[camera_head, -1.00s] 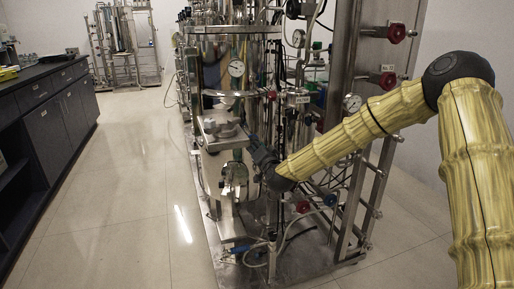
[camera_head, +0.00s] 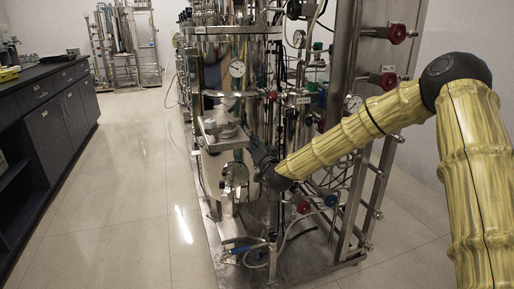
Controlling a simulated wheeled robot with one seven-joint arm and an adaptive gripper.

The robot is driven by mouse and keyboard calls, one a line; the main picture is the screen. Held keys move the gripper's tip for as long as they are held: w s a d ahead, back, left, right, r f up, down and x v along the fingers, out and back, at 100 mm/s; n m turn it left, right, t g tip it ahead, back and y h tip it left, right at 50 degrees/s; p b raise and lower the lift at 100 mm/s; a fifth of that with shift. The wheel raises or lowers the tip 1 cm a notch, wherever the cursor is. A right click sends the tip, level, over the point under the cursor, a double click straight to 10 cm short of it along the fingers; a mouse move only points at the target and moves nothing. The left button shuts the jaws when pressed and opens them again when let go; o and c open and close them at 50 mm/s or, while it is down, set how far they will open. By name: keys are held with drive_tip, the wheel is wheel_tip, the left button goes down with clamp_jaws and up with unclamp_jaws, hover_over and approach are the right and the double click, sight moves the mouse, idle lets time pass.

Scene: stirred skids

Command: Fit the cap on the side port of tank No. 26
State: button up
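The tall steel tank (camera_head: 213,76) stands at the front of the skid. A shiny round side fitting (camera_head: 234,174) shows low on its front, with a steel ledge (camera_head: 217,146) above it. A pale grey, round, lid-like piece (camera_head: 222,123) sits at or just above this ledge; I cannot tell whether it is the cap, or whether it touches the ledge. My gripper (camera_head: 243,128) is dark and reaches up and left to the right side of this piece. Its fingertips are too small and blurred to show whether they grip it. The tank number is not readable.
Gauges, hoses and red-handled valves (camera_head: 303,207) crowd the skid right of the tank. A steel upright (camera_head: 349,75) stands behind my arm. The floor (camera_head: 130,180) between skid and dark counter (camera_head: 60,125) is clear.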

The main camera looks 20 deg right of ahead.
drive_tip(key=shift+w, duration=0.2)
idle(0.6)
drive_tip(key=o, duration=1.2)
drive_tip(key=o, duration=0.3)
drive_tip(key=shift+o, duration=0.2)
drive_tip(key=shift+s, duration=0.15)
drive_tip(key=s+p, duration=0.1)
drive_tip(key=s, duration=0.6)
drive_tip(key=shift+s+d, duration=0.15)
drive_tip(key=shift+s, duration=0.2)
